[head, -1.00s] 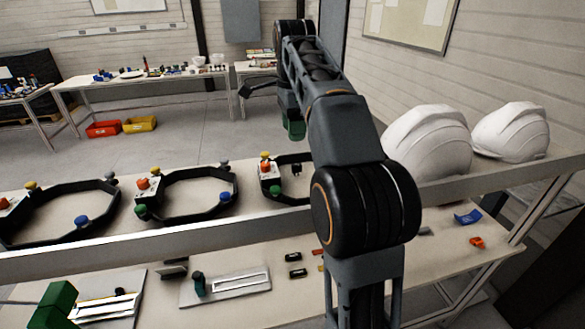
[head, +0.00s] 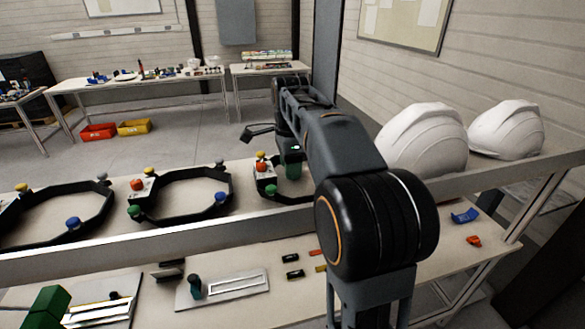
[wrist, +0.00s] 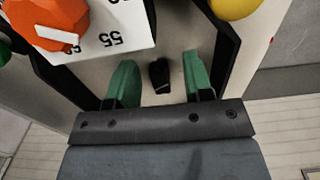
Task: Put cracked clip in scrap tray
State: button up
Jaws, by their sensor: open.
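My gripper (wrist: 159,60) is open, its two green fingers spread on either side of a small black piece (wrist: 160,75) in the wrist view. The piece is apart from both fingers and could be a clip; no crack can be made out. It lies on the pale surface inside a black ring-shaped frame (wrist: 229,42). In the head view my gripper (head: 291,168) is over the rightmost black frame, partly hidden by my arm. I cannot tell which container is the scrap tray.
An orange knob (wrist: 47,22) on a white numbered plate and a yellow knob (wrist: 233,6) stand close to the fingers. White helmet shells (head: 424,140) stand at the right. Red (head: 98,131) and yellow (head: 134,127) bins sit on the floor behind.

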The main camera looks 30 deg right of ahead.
jog(key=shift+c, duration=0.2)
grip_shut()
dwell(0.3)
